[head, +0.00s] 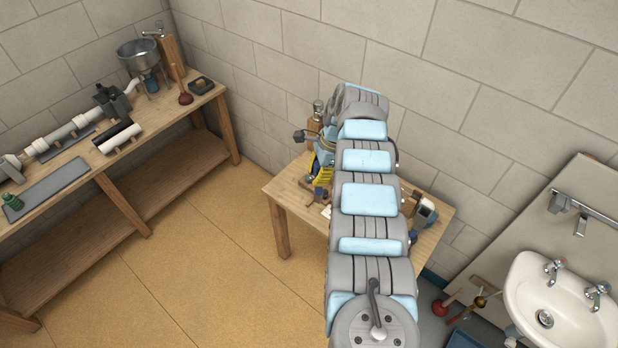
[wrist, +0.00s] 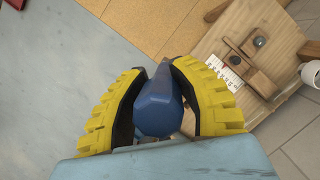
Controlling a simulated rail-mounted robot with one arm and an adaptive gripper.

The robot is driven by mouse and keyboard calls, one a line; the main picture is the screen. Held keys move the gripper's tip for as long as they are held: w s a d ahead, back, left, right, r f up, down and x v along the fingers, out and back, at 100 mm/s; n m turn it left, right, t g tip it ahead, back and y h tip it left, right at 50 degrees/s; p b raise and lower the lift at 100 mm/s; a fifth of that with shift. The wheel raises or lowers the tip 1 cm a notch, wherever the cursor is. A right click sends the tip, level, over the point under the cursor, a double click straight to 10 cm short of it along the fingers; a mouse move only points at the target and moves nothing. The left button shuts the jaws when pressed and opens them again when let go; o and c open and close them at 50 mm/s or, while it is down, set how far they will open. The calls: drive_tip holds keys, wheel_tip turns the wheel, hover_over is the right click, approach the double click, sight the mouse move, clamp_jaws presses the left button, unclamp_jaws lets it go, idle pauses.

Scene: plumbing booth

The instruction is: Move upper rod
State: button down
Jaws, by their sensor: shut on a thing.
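My gripper (wrist: 163,72) has two yellow ribbed fingers with dark inner pads. They are shut on a blue faceted rod-like piece (wrist: 157,108), which lies between them. One end of this piece faces the wrist camera; its far part is hidden. I cannot tell for sure that it is the upper rod. In the head view, only a bit of the yellow gripper (head: 322,170) shows over the left side of the small wooden table (head: 284,203). My arm hides much of that table.
In the wrist view, a wooden board (wrist: 205,40) at upper right carries wooden blocks (wrist: 262,80) and a white marked scale (wrist: 226,72). In the head view, a workbench (head: 136,150) with pipes stands left and a sink (head: 560,300) right. Open floor (head: 190,260) lies between workbench and table.

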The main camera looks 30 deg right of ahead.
drive_tip(key=s+d+m+h, duration=0.1)
drive_tip(key=s+d+m, duration=0.5)
drive_tip(key=d, duration=0.4)
drive_tip(key=s+d+r+m+t+h+b, duration=0.1)
drive_tip(key=s+d+m+h, duration=0.1)
drive_tip(key=s+d+m, duration=0.4)
drive_tip(key=s+d+r+m+t+h+b, duration=0.1)
drive_tip(key=s+d+m, duration=0.5)
drive_tip(key=d, duration=0.8)
drive_tip(key=shift+s+d+m, duration=0.15)
drive_tip(key=shift+d+m, duration=0.15)
drive_tip(key=shift+m, duration=0.5)
drive_tip(key=shift+f, duration=0.15)
wheel_tip(320, 180, down, 8)
drive_tip(key=b, duration=0.2)
drive_tip(key=shift+f, duration=0.15)
drive_tip(key=shift+f+b, duration=0.3)
drive_tip(key=shift+f, duration=0.2)
idle(0.4)
